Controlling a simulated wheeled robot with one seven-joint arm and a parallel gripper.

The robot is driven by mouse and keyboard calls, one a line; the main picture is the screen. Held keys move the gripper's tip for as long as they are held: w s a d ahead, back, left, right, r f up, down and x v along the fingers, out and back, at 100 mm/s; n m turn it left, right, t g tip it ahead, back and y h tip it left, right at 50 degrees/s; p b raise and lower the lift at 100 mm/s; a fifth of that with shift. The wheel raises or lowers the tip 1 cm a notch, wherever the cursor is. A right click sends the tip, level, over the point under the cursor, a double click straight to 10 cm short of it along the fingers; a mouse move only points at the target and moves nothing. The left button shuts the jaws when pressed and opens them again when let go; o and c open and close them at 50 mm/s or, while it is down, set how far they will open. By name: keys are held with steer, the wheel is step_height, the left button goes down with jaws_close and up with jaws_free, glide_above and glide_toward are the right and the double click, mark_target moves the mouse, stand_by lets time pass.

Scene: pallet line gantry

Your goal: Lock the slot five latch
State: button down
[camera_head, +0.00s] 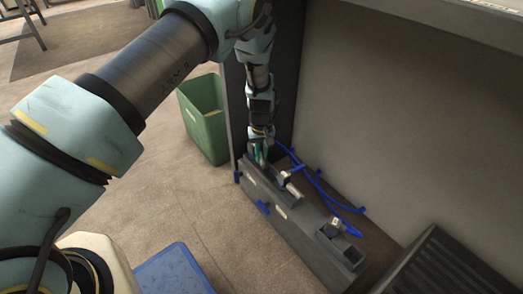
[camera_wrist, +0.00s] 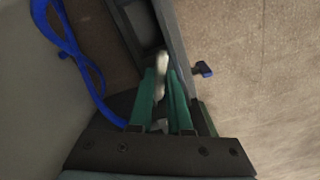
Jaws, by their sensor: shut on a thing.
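A pale latch lever (camera_wrist: 161,70) stands between the green fingers of my gripper (camera_wrist: 163,88) in the wrist view. The fingers are shut on it. In the head view my gripper (camera_head: 258,156) points down at the far end of a long grey slotted housing (camera_head: 305,241), and the held lever is hidden there. Two other pale latch pieces, one near the middle (camera_head: 289,186) and one near the front end (camera_head: 335,224), show on the housing. I cannot read any slot number.
A blue cable (camera_head: 311,181) runs along the right side of the housing; it also shows in the wrist view (camera_wrist: 70,45). A green bin (camera_head: 204,118) stands left of my gripper. A grey panel (camera_head: 400,110) rises at the right. The floor at left is mostly clear.

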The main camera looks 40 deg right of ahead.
steer(key=n+p, duration=0.2)
steer(key=n, duration=0.3)
stand_by(0.6)
steer(key=c, duration=0.9)
jaws_free()
steer(key=shift+o, duration=0.2)
